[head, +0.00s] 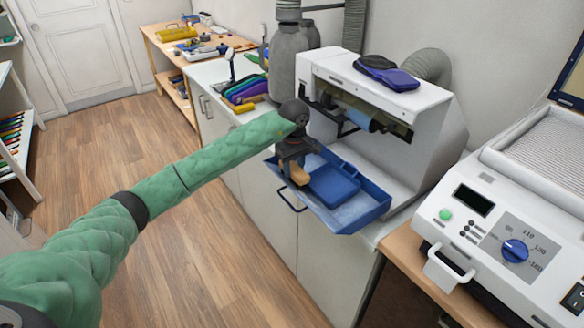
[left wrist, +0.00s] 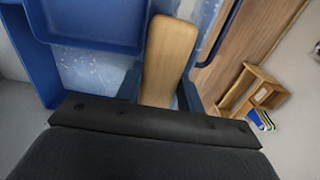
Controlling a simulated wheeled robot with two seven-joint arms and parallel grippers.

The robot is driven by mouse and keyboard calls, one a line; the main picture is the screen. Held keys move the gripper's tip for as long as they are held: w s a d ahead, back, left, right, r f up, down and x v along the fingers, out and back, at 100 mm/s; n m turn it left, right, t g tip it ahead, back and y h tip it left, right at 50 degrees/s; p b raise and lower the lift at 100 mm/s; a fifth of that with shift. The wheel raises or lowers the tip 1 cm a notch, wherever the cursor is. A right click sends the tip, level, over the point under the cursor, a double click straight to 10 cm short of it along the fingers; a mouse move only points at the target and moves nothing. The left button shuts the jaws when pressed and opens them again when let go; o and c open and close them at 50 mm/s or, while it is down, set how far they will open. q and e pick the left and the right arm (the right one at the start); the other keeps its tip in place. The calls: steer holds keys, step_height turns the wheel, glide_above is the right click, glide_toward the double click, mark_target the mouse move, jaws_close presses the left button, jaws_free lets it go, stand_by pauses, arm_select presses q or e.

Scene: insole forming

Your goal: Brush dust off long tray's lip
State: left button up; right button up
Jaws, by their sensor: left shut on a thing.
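The long blue tray (head: 368,207) sticks out below the white machine, and pale dust specks show on its floor (left wrist: 100,72) in the left wrist view. A smaller blue piece (head: 335,187) lies in it and also shows in the left wrist view (left wrist: 90,30). My left gripper (head: 296,168) is over the tray's left end, shut on a wooden handle (head: 299,176), which fills the space between the fingers in the left wrist view (left wrist: 168,62). Any bristles are hidden, and I cannot tell whether they touch the lip. My right gripper is out of view.
The white machine (head: 430,112) stands directly behind the tray, with dark blue pieces (head: 388,73) on top. A white device with a blue dial (head: 515,250) stands at the right. A dark loop handle (head: 290,200) projects near the tray's front left. The wooden floor (head: 190,225) is open.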

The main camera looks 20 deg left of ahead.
arm_select(q)
steer(key=shift+s+d, duration=0.55)
steer(key=shift+d, duration=0.15)
steer(key=shift+s+d+f+b, duration=0.1)
steer(key=shift+s+d+b, duration=0.7)
steer(key=shift+d, duration=0.15)
steer(key=shift+s+d+f+b, duration=0.1)
steer(key=shift+s+d+b, duration=0.55)
steer(key=shift+d+b, duration=0.2)
steer(key=shift+s+d+f+b, duration=0.1)
steer(key=shift+s+d+b, duration=1)
steer(key=shift+d, duration=0.35)
steer(key=shift+s+d+f+b, duration=0.1)
steer(key=shift+s+d+b, duration=0.95)
steer(key=shift+d, duration=0.4)
steer(key=shift+b, duration=0.45)
steer(key=shift+w+a+f+b, duration=0.1)
steer(key=shift+w+a+b, duration=0.6)
steer(key=shift+a+b, duration=0.45)
steer(key=shift+w+a+b, duration=0.1)
steer(key=shift+w+b, duration=0.1)
steer(key=shift+b, duration=0.1)
